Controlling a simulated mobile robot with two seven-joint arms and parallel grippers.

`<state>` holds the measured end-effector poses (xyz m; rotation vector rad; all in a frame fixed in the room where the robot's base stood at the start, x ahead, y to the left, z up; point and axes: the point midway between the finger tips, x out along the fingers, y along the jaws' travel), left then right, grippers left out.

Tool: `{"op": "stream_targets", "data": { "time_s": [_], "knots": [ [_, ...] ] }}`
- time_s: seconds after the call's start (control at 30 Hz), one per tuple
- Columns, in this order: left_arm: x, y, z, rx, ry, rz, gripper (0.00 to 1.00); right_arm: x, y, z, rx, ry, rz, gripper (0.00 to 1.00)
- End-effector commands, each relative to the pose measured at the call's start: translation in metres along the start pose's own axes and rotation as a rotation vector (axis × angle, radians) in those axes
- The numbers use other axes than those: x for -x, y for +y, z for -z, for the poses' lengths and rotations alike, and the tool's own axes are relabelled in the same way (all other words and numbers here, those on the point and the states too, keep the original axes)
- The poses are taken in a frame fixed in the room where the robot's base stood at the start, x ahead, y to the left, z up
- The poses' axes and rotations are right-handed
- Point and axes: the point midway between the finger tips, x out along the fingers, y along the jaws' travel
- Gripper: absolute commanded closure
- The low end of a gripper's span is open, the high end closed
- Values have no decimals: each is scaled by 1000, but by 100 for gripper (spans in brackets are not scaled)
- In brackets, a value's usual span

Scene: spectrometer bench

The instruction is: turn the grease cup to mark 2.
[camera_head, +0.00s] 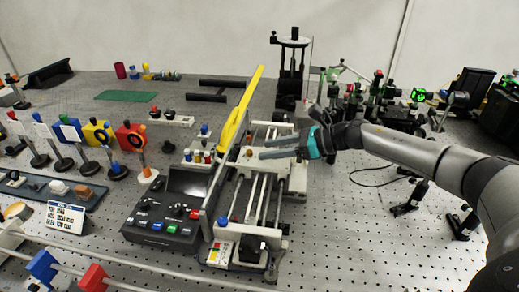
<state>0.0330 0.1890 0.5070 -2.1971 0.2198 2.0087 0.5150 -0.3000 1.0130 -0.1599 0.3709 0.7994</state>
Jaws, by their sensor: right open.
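My right gripper (263,149) reaches in from the right over the rail stage (261,200). Its two grey fingers are parted and point left, with a visible gap between them. Just left of the fingertips is a small brownish cap (249,153) on the stage's far part. It may be the grease cup, but I cannot tell for sure, and no marks on it can be read. The gripper looks apart from it, with nothing between the fingers. A blue knob (222,221) sits at the stage's near left end. My left gripper is out of view.
A long yellow bar (240,110) rises along the stage's left side. A dark control box (171,209) with coloured buttons stands to the left. Optics on posts (108,162) fill the left. A black upright stand (291,65) is behind. The perforated bench (345,235) is clear at front right.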

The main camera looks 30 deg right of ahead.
Motion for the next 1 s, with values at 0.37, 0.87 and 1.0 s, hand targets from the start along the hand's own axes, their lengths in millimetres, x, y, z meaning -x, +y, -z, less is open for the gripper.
{"op": "stream_targets", "data": {
  "time_s": [0.37,0.87,1.0],
  "knots": [
    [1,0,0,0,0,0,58,-36,0,0,-1,-1,0,47],
    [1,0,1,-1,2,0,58,-37,0,0,-1,0,0,72],
    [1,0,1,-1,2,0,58,-37,0,0,-1,0,0,87]
  ]
}}
